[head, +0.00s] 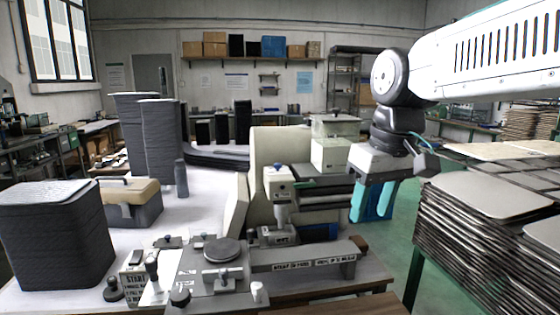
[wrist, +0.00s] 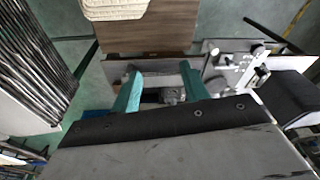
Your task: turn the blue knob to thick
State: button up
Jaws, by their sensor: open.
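A small blue knob (head: 278,167) sits on top of the pale upright head of the bench machine (head: 279,185) in the head view. Its pointer and any thick marking are too small to read. Another small bluish piece (head: 168,238) shows on the front left fixture; I cannot tell which of them is the task's knob. My gripper (head: 373,206) has teal fingers pointing down, apart and empty, right of the machine and clear of it. In the wrist view my gripper (wrist: 160,84) is spread, with a grey metal part of the machine beyond its fingers; no blue knob is clear there.
A tall pile of thin panels (head: 490,235) stands at the right. Dark stacked trays (head: 52,240) and a tan-topped block (head: 130,200) stand at the left. A round plate (head: 222,251) and a long labelled bar (head: 305,265) fill the front. Pale table shows between the stacks and the machine.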

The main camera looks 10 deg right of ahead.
jog(key=w+a+r+n, duration=0.1)
jog(key=w+r, duration=0.3)
jog(key=w, duration=0.6)
jog(key=n+t+y, duration=0.1)
jog(key=n+y, duration=0.1)
jog(key=n, duration=0.3)
send_near(278, 164)
jog(key=f, duration=0.1)
jog(key=shift+t, duration=0.3)
jog(key=x, duration=0.7)
grip_shut()
